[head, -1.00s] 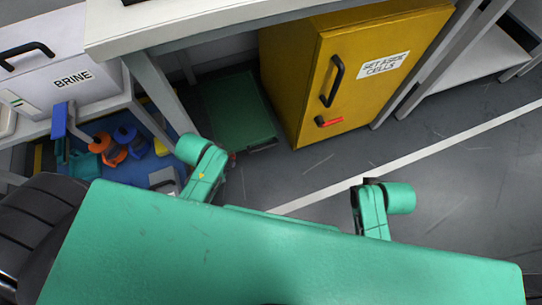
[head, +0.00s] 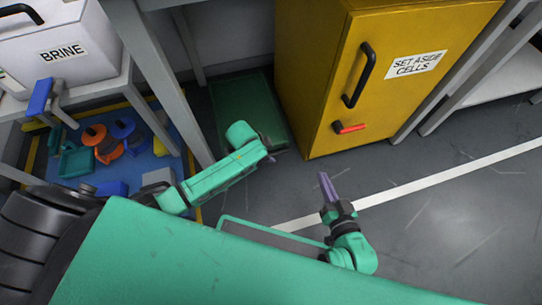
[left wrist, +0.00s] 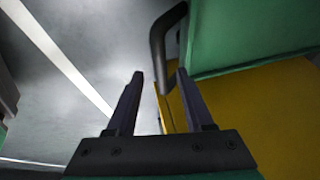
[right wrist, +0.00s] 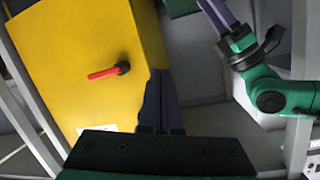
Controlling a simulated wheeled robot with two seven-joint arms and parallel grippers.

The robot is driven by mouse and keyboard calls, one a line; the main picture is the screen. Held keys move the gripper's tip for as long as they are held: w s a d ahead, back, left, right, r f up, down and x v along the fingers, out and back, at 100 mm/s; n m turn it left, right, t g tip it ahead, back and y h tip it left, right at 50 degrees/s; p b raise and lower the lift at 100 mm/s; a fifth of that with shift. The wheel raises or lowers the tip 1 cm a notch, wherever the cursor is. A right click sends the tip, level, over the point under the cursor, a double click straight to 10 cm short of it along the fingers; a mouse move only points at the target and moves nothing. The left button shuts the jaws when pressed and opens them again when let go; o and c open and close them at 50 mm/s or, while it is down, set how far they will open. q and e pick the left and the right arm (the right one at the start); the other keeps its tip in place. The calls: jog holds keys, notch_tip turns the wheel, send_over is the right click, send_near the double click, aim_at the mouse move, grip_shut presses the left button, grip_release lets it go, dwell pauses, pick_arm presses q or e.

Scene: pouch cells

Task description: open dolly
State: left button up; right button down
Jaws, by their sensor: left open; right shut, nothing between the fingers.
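A flat green item (head: 250,110), which may be the dolly, lies on the floor under the bench, left of a yellow cabinet (head: 385,75). My left gripper (head: 275,151) is over its near edge, partly hidden by my arm. In the left wrist view its fingers (left wrist: 158,85) are apart and empty, with a black bar handle (left wrist: 160,50) just beyond them and a green panel (left wrist: 250,35) at upper right. I cannot tell which body the handle belongs to. My right gripper (head: 326,185) is shut and empty, pointing toward the cabinet. Its closed fingers show in the right wrist view (right wrist: 160,100).
The cabinet has a black handle (head: 357,75), a red lever (head: 348,128) and a "SET ASIDE CELLS" label. A bench leg (head: 165,85) stands close to my left arm. A blue mat (head: 75,168) with coloured items is at left. Floor at right is clear.

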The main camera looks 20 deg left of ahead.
pick_arm(q)
jog(key=shift+b+x, duration=0.65)
jog(key=shift+x, duration=0.25)
jog(key=shift+w, duration=0.1)
grip_shut()
pick_arm(e)
jog(key=w+r+t+y, duration=0.1)
jog(key=w+r+t, duration=0.4)
jog(key=r, duration=1)
jog(key=w+d, duration=0.1)
jog(key=w, duration=0.2)
jog(key=shift+w+n, duration=0.15)
jog(key=shift+n, duration=0.15)
